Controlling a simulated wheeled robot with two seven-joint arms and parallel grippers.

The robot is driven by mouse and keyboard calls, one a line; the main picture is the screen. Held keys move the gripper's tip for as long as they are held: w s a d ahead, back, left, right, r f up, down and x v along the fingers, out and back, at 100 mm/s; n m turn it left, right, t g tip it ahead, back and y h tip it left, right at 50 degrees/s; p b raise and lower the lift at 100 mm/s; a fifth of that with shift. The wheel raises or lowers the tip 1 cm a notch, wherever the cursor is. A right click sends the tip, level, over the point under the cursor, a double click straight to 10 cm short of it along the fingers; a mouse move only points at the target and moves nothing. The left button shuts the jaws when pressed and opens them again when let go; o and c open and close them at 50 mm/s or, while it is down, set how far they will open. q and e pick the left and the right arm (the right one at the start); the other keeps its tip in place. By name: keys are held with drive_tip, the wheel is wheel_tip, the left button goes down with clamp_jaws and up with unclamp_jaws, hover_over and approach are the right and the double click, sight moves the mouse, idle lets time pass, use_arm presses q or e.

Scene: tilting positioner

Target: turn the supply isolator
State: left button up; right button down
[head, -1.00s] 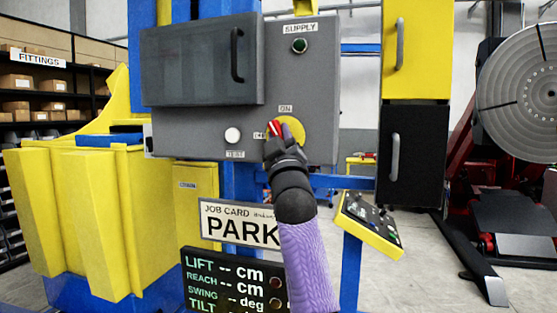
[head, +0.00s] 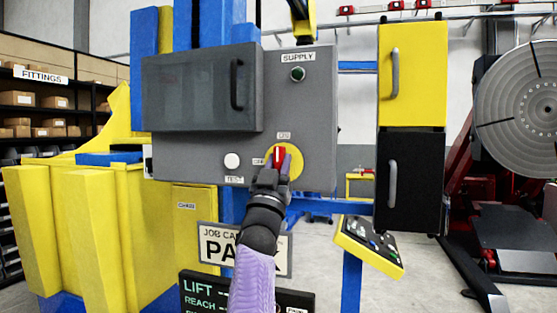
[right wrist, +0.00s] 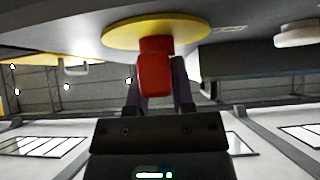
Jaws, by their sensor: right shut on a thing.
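The supply isolator is a red handle (head: 279,153) on a round yellow plate (head: 294,160), low on the right of the grey panel (head: 318,120). The handle stands about upright, towards the ON label (head: 284,135) above it. My right gripper (head: 277,165) reaches up from below and is shut on the red handle. In the right wrist view the handle (right wrist: 154,78) sits between the two dark fingers (right wrist: 157,98), under the yellow plate (right wrist: 115,35). The fingers hide part of the handle. My left gripper is not in view.
A green lamp (head: 298,74) sits under the SUPPLY label. A white TEST button (head: 232,161) is left of the isolator. A dark door with a handle (head: 200,95) juts out at upper left. A small console (head: 368,245) stands at lower right.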

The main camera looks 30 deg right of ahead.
drive_tip(key=shift+f, duration=0.15)
drive_tip(key=c, duration=0.7)
unclamp_jaws()
drive_tip(key=shift+o, duration=1.1)
drive_tip(key=shift+w+d, duration=0.2)
drive_tip(key=shift+s+a, duration=0.1)
drive_tip(key=b+v, duration=0.4)
drive_tip(key=v, duration=0.6)
